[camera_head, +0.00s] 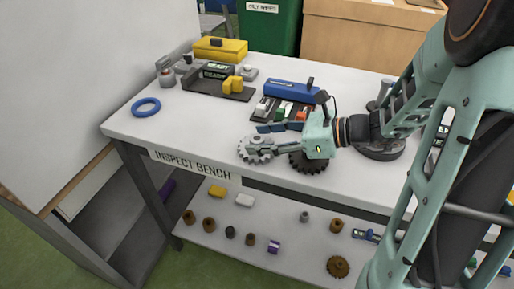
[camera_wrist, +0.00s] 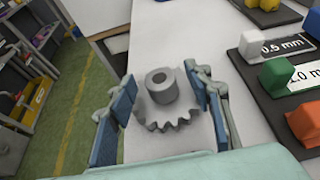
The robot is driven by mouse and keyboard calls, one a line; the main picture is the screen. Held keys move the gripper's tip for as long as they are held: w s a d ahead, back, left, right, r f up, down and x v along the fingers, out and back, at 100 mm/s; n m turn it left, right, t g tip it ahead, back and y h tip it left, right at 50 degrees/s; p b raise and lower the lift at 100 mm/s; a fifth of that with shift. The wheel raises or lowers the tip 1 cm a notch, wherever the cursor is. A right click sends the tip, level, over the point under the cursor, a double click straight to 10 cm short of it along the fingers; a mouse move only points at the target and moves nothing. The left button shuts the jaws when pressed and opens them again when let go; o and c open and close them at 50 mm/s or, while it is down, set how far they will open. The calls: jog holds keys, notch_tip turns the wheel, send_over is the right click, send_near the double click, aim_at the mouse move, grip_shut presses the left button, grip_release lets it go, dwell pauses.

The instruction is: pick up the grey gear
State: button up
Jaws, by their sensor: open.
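The grey gear (camera_head: 254,149) lies flat on the inspect bench (camera_head: 208,125) near its front edge. In the wrist view the grey gear (camera_wrist: 166,104) shows its raised hub with a round bore and teeth along the rim. My gripper (camera_head: 268,139) is open, with its blue finger pads on both sides of the gear in the wrist view (camera_wrist: 163,112). I cannot tell whether either pad touches the gear. In the head view the gear's right side is partly hidden by my fingers.
A dark gear (camera_head: 308,162) lies under my gripper body. A gauge board (camera_wrist: 270,72) with coloured blocks stands close on the right in the wrist view. A blue ring (camera_head: 146,107) lies at the bench's left end. The bench top left of the grey gear is clear.

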jog(key=shift+c, duration=0.4)
grip_shut()
jog(key=shift+r, duration=0.1)
jog(key=shift+r, duration=0.2)
